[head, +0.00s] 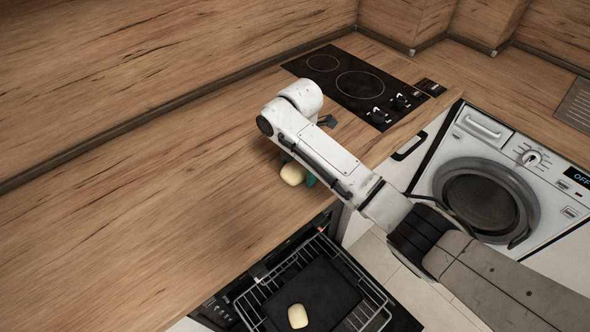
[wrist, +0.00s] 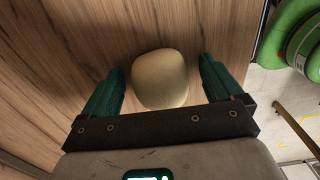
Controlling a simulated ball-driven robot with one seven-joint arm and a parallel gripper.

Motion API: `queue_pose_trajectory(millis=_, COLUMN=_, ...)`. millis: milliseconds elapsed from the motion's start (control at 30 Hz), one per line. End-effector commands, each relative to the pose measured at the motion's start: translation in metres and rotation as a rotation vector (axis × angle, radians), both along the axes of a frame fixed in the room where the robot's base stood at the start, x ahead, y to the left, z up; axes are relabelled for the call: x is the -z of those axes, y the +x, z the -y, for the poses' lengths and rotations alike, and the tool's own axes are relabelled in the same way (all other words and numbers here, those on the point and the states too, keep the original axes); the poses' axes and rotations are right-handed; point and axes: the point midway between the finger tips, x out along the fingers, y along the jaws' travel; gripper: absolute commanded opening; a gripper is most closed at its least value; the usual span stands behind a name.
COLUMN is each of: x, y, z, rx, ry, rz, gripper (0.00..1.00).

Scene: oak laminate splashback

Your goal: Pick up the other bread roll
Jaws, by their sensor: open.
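A pale bread roll (head: 292,174) lies on the wooden counter (head: 200,190) near its front edge. In the wrist view this roll (wrist: 160,79) sits between the two green fingers of my gripper (wrist: 161,86), which is open, with small gaps on both sides. In the head view my gripper (head: 308,178) is mostly hidden behind my arm, beside the roll. A second bread roll (head: 298,316) lies on the dark tray (head: 318,290) on the pulled-out oven rack.
The wire oven rack (head: 372,290) juts out below the counter's front edge. A black hob (head: 350,80) with knobs is set in the counter behind my arm. A washing machine (head: 490,190) stands at the right. The counter left of the roll is clear.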

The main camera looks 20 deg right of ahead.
Motion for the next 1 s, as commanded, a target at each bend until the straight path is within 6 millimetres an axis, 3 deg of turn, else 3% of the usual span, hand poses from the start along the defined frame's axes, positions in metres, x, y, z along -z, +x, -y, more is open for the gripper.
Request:
queue_pose_trajectory(millis=100, x=0.0000, y=0.0000, z=0.0000, rx=0.000, ry=0.000, rz=0.000, gripper=0.93)
queue_pose_trajectory(millis=700, x=-0.0005, y=0.0000, z=-0.0001, rx=0.000, ry=0.000, rz=0.000, gripper=0.36)
queue_pose_trajectory(millis=1000, x=-0.0020, y=0.0003, z=-0.0002, rx=0.000, ry=0.000, rz=0.001, gripper=0.34)
